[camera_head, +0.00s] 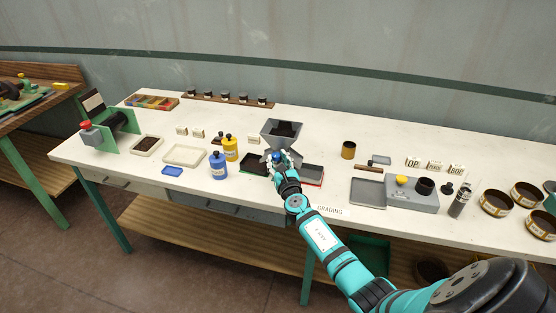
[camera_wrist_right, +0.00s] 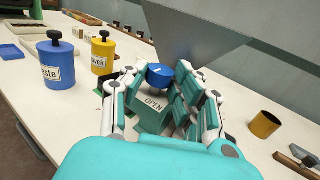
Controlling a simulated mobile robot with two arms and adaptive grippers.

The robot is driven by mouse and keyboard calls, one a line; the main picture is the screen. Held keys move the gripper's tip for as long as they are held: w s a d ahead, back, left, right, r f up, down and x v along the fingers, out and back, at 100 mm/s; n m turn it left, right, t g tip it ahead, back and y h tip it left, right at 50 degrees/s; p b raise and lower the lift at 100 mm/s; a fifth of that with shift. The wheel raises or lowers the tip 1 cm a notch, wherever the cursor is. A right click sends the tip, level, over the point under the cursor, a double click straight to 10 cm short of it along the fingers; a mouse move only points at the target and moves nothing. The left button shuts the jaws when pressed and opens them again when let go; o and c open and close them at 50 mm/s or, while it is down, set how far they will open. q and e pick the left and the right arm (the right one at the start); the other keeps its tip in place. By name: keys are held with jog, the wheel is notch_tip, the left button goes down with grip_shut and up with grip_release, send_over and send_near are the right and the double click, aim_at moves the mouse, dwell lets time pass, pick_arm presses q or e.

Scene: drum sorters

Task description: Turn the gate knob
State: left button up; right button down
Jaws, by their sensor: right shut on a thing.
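The gate knob (camera_wrist_right: 160,77) is a blue round knob with a light mark on its top, just below the grey hopper (camera_wrist_right: 190,30). A teal block labelled "OPEN" (camera_wrist_right: 152,103) sits beneath it. My right gripper (camera_wrist_right: 163,84) has its fingers on either side of the knob and is shut on it. In the head view the knob (camera_head: 278,156) shows small and partly hidden by my right gripper (camera_head: 280,161), in front of the hopper (camera_head: 283,131). My left gripper is not in view.
A blue canister (camera_head: 218,166) and a yellow canister (camera_head: 230,149) stand to the left of the hopper. Dark trays lie on both sides below it, the right one (camera_head: 312,174) red-edged. A brass cup (camera_head: 348,150) stands to the right.

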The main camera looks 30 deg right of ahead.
jog(key=shift+w+a+m+g+h, duration=0.1)
jog(key=shift+a+m+g+h, duration=0.15)
jog(key=shift+m+h, duration=0.55)
jog(key=shift+m+g+h, duration=0.3)
jog(key=shift+g+h, duration=0.15)
jog(key=shift+h, duration=0.35)
jog(key=shift+w+a+f+m+g+h, duration=0.15)
jog(key=shift+m+g+h, duration=0.55)
jog(key=shift+m+h, duration=0.25)
jog(key=m+g+h+b, duration=0.2)
jog(key=g+b, duration=0.1)
jog(key=b, duration=0.1)
jog(key=m+g+h+b, duration=0.2)
jog(key=b, duration=0.2)
jog(key=w+m+g+h+b, duration=0.1)
jog(key=m+g+h+b, duration=0.1)
jog(key=g+b, duration=0.1)
jog(key=shift+a+f+m+g+b, duration=0.15)
jog(key=shift+a+m+g+b, duration=0.15)
jog(key=shift+b, duration=0.25)
jog(key=shift+r+m+g+h+b, duration=0.3)
jog(key=shift+g+b, duration=0.3)
jog(key=shift+b, duration=0.25)
jog(key=c, duration=1)
grip_release()
